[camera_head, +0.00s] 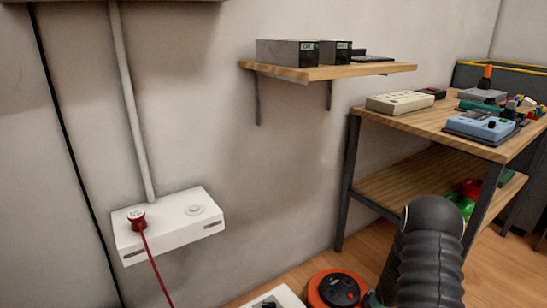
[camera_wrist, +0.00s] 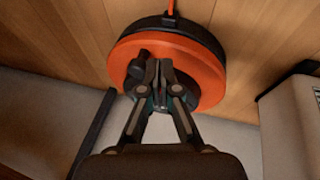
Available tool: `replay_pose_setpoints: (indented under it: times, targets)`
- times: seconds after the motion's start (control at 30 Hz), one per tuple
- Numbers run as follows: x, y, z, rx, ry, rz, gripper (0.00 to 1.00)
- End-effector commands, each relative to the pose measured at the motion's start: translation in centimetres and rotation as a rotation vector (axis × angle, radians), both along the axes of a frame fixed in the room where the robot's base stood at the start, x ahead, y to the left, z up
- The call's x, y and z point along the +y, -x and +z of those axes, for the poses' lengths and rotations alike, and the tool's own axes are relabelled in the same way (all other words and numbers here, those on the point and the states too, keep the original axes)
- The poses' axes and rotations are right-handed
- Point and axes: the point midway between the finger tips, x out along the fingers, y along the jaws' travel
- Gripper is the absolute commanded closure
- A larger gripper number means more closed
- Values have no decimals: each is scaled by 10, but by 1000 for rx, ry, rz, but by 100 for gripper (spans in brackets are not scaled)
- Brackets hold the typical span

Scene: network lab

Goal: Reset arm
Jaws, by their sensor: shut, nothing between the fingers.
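My gripper (camera_wrist: 158,84) shows in the wrist view with its two fingers together and nothing between them. It points toward an orange and black round reel (camera_wrist: 207,75) on the wooden floor, and the fingertips overlap the reel in the picture. I cannot tell whether they touch it. In the head view my dark ribbed arm (camera_head: 430,262) rises at the lower right, beside the reel (camera_head: 338,290). The gripper's fingers are not clearly visible there.
A white wall box (camera_head: 172,230) holds a red plug (camera_head: 137,218) with a red cable. A wooden workbench (camera_head: 400,118) with devices stands right, its lower shelf (camera_head: 385,190) behind my arm. A wall shelf (camera_head: 300,73) holds dark boxes. A pale box (camera_wrist: 290,125) stands right of the reel.

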Motion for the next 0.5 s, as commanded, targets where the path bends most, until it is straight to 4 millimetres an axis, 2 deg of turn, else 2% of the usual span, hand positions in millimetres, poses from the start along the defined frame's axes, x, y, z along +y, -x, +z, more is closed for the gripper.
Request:
replay_pose_setpoints:
  times: [0.1,0.27,0.5]
  targets:
    - [-7,26,24,89,15,-123,100]
    - [-7,55,69,178,28,-268,100]
    - [11,101,158,266,27,-469,100]
